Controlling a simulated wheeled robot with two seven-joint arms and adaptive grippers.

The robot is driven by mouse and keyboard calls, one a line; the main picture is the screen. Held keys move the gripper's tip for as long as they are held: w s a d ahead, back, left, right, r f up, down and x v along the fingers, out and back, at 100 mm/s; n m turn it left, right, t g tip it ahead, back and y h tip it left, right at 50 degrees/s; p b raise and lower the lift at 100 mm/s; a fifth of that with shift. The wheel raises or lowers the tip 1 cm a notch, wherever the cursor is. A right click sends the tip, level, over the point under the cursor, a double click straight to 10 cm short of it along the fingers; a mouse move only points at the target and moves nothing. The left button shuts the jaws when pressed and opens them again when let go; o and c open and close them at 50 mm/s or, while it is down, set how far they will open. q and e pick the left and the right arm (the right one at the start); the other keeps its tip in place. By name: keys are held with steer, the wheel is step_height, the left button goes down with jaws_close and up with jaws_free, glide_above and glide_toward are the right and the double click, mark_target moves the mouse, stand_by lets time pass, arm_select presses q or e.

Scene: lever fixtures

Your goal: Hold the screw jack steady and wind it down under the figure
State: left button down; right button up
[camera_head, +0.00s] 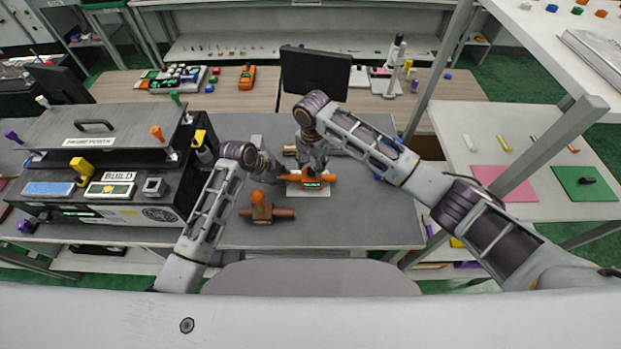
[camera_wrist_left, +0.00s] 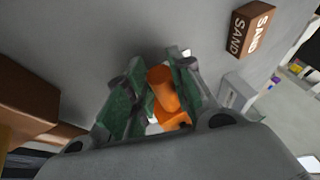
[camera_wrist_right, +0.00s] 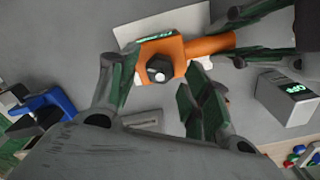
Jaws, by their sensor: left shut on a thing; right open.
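The orange screw jack (camera_head: 318,178) sits on a white plate (camera_head: 322,194) on the grey bench top. In the right wrist view the jack (camera_wrist_right: 176,47) has a hexagonal screw head (camera_wrist_right: 159,70), a green-lit readout (camera_wrist_right: 156,37) too small to read, and an orange side bar. My left gripper (camera_head: 280,172) is shut on this side bar; the left wrist view shows the bar (camera_wrist_left: 161,88) between its green pads. My right gripper (camera_head: 312,168) is over the jack, its fingers (camera_wrist_right: 160,92) open and apart, with the screw head between and slightly beyond them.
A second orange-and-brown fixture (camera_head: 266,210) stands in front of the jack. A brown SAND block (camera_wrist_left: 250,28) and a grey box with a green display (camera_wrist_right: 289,97) stand close by. A black BUILD machine (camera_head: 120,190) fills the left. The bench right of the jack is clear.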

mark_target(312, 169)
steer(key=shift+f, duration=1.55)
steer(key=shift+f, duration=0.1)
